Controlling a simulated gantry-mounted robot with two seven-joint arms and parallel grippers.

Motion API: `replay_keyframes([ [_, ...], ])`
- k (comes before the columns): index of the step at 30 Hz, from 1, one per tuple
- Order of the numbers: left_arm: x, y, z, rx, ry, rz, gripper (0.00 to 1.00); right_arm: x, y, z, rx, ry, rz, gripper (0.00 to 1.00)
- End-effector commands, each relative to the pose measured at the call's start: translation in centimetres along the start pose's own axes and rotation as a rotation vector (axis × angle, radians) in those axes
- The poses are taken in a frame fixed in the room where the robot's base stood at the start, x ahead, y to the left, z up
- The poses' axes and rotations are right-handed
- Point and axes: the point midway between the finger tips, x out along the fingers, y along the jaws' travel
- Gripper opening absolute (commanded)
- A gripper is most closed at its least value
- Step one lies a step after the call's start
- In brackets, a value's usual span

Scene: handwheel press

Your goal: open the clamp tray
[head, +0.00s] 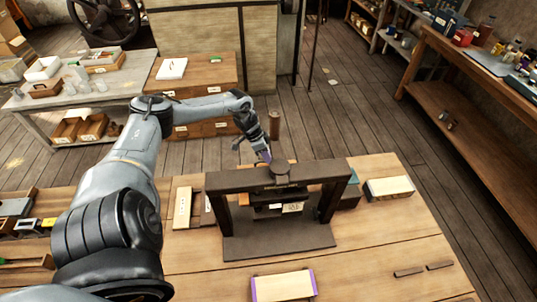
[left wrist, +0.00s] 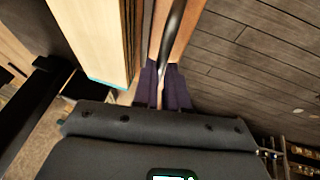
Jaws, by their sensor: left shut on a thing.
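The dark handwheel press (head: 335,205) stands on the wooden table. A dark round part (head: 281,169) sits on its top beam, and a labelled dark block (head: 268,212) hangs inside the frame above a dark base plate (head: 278,244). I cannot tell for certain which part is the clamp tray. My left gripper (head: 264,156) is at the back of the top beam, beside the round part. In the left wrist view its purple-grey fingers (left wrist: 162,84) are shut on a dark curved bar (left wrist: 174,32). My right gripper is not in view.
A pale block with purple ends (head: 283,286) lies at the table's front. A pale narrow block (head: 182,208) is to the left. The table's right side is mostly clear.

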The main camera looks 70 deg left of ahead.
Motion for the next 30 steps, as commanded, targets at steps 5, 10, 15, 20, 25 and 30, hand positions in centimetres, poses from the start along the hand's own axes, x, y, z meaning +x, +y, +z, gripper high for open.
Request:
replay_keyframes([
  [5,-0.13,-0.07,-0.09,0.0,0.002,-0.001,0.0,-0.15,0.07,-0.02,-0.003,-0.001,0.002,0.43],
  [10,-0.12,-0.06,-0.1,0.0,0.003,-0.001,0.0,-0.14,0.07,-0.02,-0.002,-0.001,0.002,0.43],
  [15,-0.12,-0.03,-0.12,0.0,0.003,0.0,0.15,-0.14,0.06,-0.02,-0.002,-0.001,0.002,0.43],
  [20,-0.1,-0.03,-0.09,0.0,0.002,0.0,0.38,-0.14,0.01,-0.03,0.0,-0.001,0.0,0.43],
  [25,-0.08,-0.03,-0.05,0.0,0.002,0.0,0.38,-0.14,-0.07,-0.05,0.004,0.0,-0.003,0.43],
  [30,-0.31,-0.04,-0.01,0.0,0.001,-0.001,0.38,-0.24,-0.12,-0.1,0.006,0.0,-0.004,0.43],
])
